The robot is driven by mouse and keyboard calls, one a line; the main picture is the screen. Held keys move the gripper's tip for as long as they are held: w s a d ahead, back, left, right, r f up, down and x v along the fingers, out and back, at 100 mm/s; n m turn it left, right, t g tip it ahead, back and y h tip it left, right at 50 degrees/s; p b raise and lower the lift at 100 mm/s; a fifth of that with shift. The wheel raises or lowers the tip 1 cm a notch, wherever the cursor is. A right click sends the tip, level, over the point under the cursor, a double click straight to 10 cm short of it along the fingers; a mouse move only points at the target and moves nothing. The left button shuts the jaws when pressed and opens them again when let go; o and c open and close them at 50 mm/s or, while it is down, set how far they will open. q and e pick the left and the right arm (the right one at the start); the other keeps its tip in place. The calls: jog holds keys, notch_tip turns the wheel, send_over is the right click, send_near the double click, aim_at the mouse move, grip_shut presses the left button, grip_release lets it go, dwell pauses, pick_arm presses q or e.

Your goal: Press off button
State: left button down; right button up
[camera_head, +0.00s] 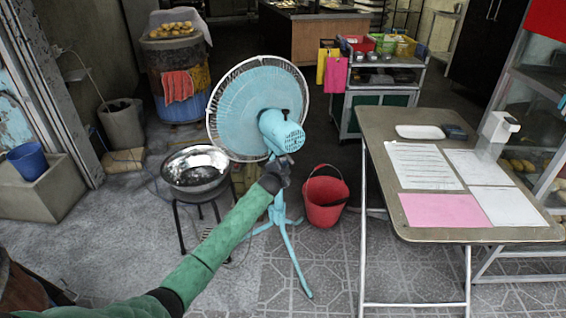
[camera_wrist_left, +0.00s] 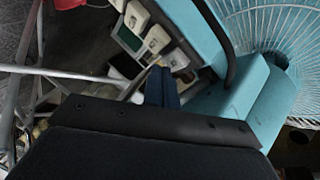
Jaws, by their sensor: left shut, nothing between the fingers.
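A light blue standing fan (camera_head: 284,132) with a round wire cage stands on the tiled floor in the middle of the head view. In the left wrist view, a row of white buttons (camera_wrist_left: 155,42) shows on the fan's body (camera_wrist_left: 194,22), with a dark and greenish patch beside them. Their labels are too small to read. My left gripper (camera_head: 287,162) is shut and empty, just below the motor housing. In the left wrist view its fingertips (camera_wrist_left: 161,72) overlap the near end of the button row; I cannot tell whether they touch. My right gripper is not in view.
A folding table (camera_head: 385,150) with papers stands at the right. A red bucket (camera_head: 325,203) is on the floor beside the fan. A metal bowl (camera_head: 195,168) on a stool stands left of the fan. Open floor lies in front.

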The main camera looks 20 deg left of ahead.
pick_arm(q)
jog(key=shift+w+a, duration=0.2)
dwell(0.4)
jog(key=shift+w+a, duration=0.1)
dwell(0.4)
jog(key=shift+s+d+p, duration=0.45)
jog(key=shift+s+d, duration=0.15)
dwell(0.3)
jog(key=s+d+p, duration=0.1)
jog(key=s+d, duration=0.2)
jog(key=shift+s+d+p, duration=0.25)
jog(key=shift+d+p, duration=0.05)
jog(key=shift+p, duration=0.1)
dwell(0.5)
